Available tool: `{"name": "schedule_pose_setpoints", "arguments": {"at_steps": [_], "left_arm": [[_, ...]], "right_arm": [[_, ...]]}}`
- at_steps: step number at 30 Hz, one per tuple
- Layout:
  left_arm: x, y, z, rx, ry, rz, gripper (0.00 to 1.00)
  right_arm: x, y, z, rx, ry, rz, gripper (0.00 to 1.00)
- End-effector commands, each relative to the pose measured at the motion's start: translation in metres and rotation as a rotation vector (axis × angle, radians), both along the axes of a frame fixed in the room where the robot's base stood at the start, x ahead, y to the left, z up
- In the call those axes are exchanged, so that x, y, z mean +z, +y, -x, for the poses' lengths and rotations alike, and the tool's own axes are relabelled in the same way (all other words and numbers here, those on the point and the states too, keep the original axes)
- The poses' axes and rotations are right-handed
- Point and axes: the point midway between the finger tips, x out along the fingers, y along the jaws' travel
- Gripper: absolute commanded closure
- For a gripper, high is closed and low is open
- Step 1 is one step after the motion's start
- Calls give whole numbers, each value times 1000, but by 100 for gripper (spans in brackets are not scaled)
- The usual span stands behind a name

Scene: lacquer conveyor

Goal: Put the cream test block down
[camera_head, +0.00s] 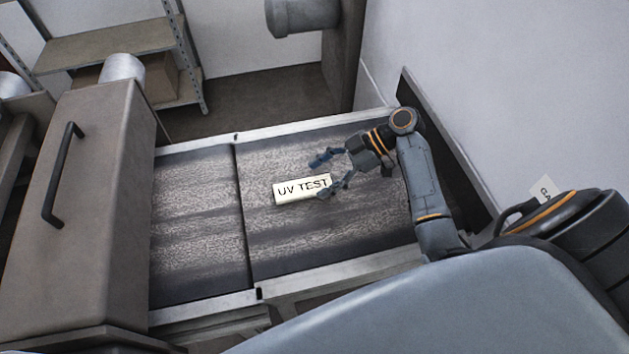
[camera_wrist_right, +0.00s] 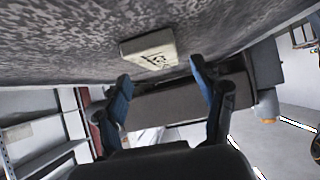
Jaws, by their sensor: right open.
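The cream test block (camera_head: 292,190), printed "UV TEST", lies on the dark mottled conveyor belt in the head view. My right gripper (camera_head: 327,175) is open at the block's right end, with one finger overlapping the block in this view. In the right wrist view the block (camera_wrist_right: 150,48) rests on the belt beyond the two spread fingertips (camera_wrist_right: 160,78), with nothing held between them. Whether a finger touches the block I cannot tell. My left gripper is not in view.
The conveyor belt (camera_head: 195,240) has light metal side rails (camera_head: 345,281). A brown housing with a black handle (camera_head: 60,175) covers the belt's left end. A raised dark panel (camera_head: 445,150) borders the right end. Shelving (camera_head: 110,42) stands at the back left. The belt around the block is clear.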

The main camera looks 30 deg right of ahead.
Motion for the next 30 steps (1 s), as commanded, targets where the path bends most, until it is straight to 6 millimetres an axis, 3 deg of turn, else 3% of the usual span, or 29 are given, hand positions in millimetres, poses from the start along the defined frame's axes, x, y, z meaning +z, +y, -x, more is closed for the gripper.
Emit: {"name": "schedule_pose_setpoints", "arguments": {"at_steps": [3,9,30], "left_arm": [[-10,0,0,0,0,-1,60],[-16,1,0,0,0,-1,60],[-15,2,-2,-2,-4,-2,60]], "right_arm": [[8,-18,4,-1,-1,6,31],[23,-36,9,1,0,3,31],[27,-38,10,1,1,0,31]]}}
